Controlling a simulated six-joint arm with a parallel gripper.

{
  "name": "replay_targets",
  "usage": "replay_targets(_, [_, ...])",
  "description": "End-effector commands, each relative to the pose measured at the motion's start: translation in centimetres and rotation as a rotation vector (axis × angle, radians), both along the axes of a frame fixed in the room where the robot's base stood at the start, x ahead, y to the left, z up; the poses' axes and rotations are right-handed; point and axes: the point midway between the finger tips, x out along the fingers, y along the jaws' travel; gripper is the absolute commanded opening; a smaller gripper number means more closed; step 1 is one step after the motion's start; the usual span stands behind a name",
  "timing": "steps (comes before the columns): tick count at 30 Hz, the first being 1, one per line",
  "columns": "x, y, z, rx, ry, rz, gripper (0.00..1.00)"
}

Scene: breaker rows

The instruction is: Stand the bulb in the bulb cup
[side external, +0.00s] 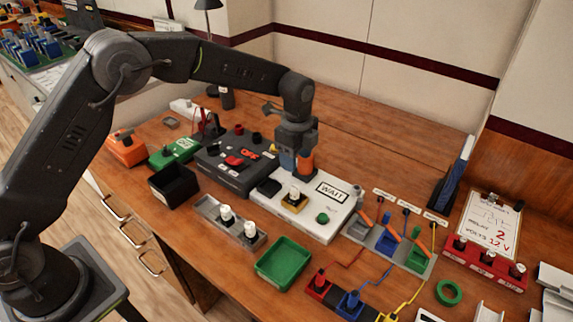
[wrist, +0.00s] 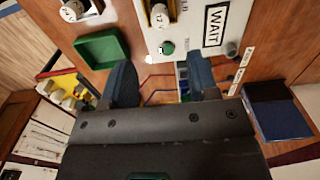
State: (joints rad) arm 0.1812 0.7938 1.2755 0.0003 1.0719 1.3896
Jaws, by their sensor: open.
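A white bulb (side external: 294,192) stands upright in a square yellow socket (side external: 294,204) on the white WAIT panel (side external: 325,212); it also shows in the wrist view (wrist: 160,16). Two more white bulbs, the left one (side external: 226,213) and the right one (side external: 250,229), stand in a grey metal holder (side external: 207,207); one shows at the top of the wrist view (wrist: 72,10). I cannot tell which part is the bulb cup. My gripper (side external: 296,170) is open above the WAIT panel's back, behind its bulb. In the wrist view, nothing is between its fingers (wrist: 164,80).
A green tray (side external: 283,262) lies in front of the panel. A dark grey box (side external: 235,160) with red parts and a black bin (side external: 173,184) stand left. Coloured switches (side external: 387,240) with orange levers stand right. Wires and coloured blocks (side external: 350,303) lie at the front.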

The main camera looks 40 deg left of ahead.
Motion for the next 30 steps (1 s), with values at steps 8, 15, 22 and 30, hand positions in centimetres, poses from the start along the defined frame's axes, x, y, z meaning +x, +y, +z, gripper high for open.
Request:
replay_targets(8, [-0.2,0.2,0.9,-0.001,-0.006,0.016,0.54])
replay_targets(15, [-4.0,2.5,8.5,-0.027,-0.092,0.276,0.54])
replay_targets(22, [-11.8,5.5,15.9,-0.092,-0.2,0.66,0.54])
replay_targets(30, [-22.6,8.2,19.2,-0.215,-0.308,1.103,0.54])
